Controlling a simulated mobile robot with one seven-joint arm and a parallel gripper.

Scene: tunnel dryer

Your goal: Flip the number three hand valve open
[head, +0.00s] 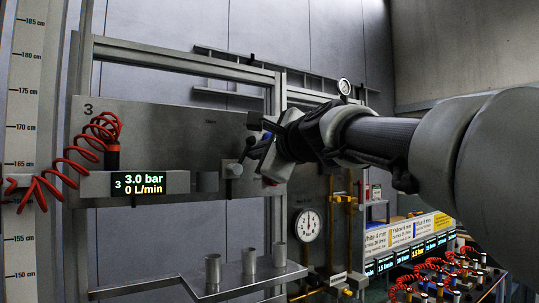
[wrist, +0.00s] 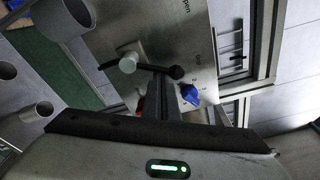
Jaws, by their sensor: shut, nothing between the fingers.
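The number three hand valve (head: 234,170) sits on a grey panel marked 3, right of a display reading 3.0 bar and 0 L/min. In the wrist view the valve has a pale round hub (wrist: 128,63) and a dark lever (wrist: 155,68) with a black ball knob, lying nearly across the picture. My gripper (head: 266,158) is shut and empty, just right of the valve in the head view. In the wrist view its fingers (wrist: 165,103), flanked by red and blue parts, are close below the lever. I cannot tell if they touch it.
A red coiled hose (head: 75,160) hangs at the left. Below the valve, a shelf (head: 150,284) carries grey cups (head: 213,268). A round gauge (head: 307,225) and yellow pipes stand to the right. A bench of small displays (head: 415,252) is at the lower right.

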